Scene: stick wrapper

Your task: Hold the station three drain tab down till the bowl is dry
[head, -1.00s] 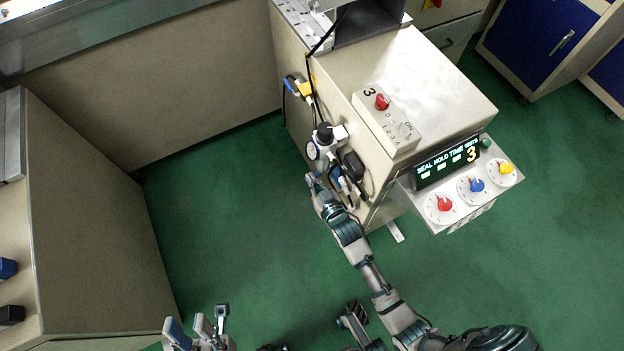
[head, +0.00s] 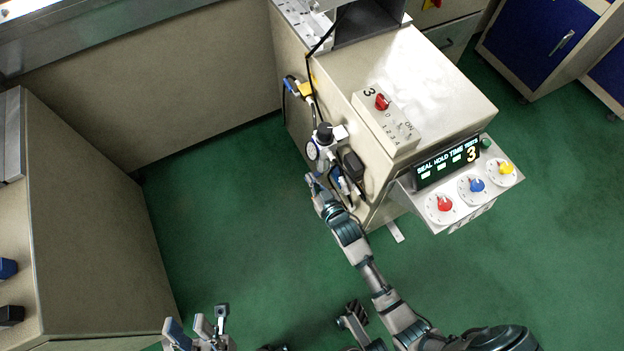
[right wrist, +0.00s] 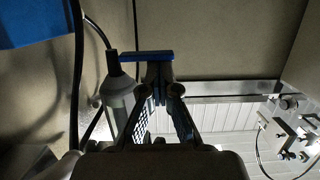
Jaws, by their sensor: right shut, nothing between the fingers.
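Station three is the beige machine (head: 420,65) with a 3 on its top box and display. On its left side hangs an air unit with a round gauge (head: 312,150). In the right wrist view, a pale bowl (right wrist: 117,100) with a dark tapered end stands beside the fingers. A blue tab (right wrist: 147,55) sticks out sideways at that end. My right gripper (right wrist: 158,78) is shut and empty, its tips right at the tab; contact is hard to judge. In the head view my right gripper (head: 322,180) is low beside the air unit. My left gripper (head: 200,325) is far off at the bottom left.
Black hoses (right wrist: 76,80) run close to the bowl. A panel with red, blue and yellow knobs (head: 472,186) juts from the machine's front. A beige cabinet (head: 90,230) stands at left. The green floor (head: 230,220) between is clear.

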